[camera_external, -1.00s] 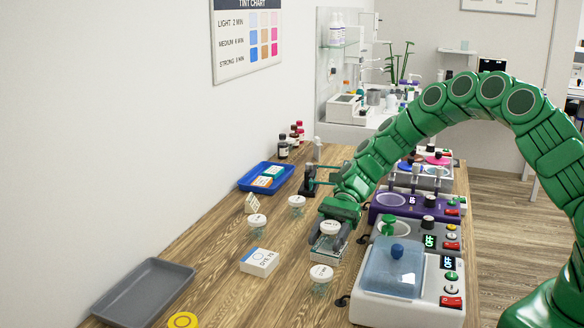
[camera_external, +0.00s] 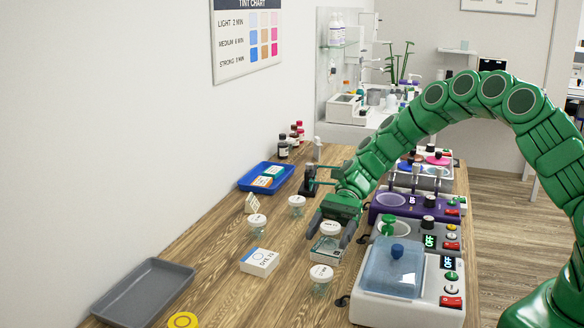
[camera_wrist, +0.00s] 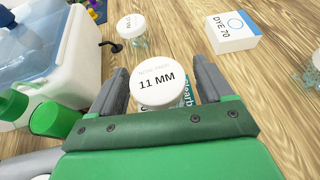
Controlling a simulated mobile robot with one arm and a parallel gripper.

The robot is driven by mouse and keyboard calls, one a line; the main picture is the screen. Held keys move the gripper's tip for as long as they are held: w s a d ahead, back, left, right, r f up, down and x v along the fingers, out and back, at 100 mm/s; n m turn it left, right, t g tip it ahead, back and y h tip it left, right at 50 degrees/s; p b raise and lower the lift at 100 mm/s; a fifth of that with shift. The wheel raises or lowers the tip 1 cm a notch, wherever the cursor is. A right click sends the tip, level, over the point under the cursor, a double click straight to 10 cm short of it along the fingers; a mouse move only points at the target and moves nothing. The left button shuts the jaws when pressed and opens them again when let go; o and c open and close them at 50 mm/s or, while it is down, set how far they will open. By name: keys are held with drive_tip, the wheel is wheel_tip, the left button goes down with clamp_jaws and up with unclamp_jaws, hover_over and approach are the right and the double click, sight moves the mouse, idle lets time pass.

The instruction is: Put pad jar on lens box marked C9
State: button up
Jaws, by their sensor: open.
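A small jar with a white lid (camera_external: 330,228) stands upright on a flat white and teal box (camera_external: 326,250). In the wrist view the lid (camera_wrist: 158,84) reads "11 MM", with fainter text above. Part of the box's printing shows beside the jar (camera_wrist: 188,100). No C9 mark is readable; much of the box is hidden by the jar and my gripper. My gripper (camera_external: 331,230) is open, with one finger on each side of the jar. In the wrist view gaps show between the lid and both fingers (camera_wrist: 157,88).
Other white-lidded jars stand nearby: in front (camera_external: 321,274), left (camera_external: 257,220) and behind (camera_external: 297,201). A box marked DYE 70 (camera_external: 259,262) lies left. A grey tray (camera_external: 143,294) and blue tray (camera_external: 248,182) are along the wall. Machines (camera_external: 392,270) line the right side.

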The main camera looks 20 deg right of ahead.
drive_tip(key=v, duration=1)
drive_tip(key=shift+w+d, duration=0.2)
drive_tip(key=shift+d, duration=0.15)
drive_tip(key=shift+r, duration=0.15)
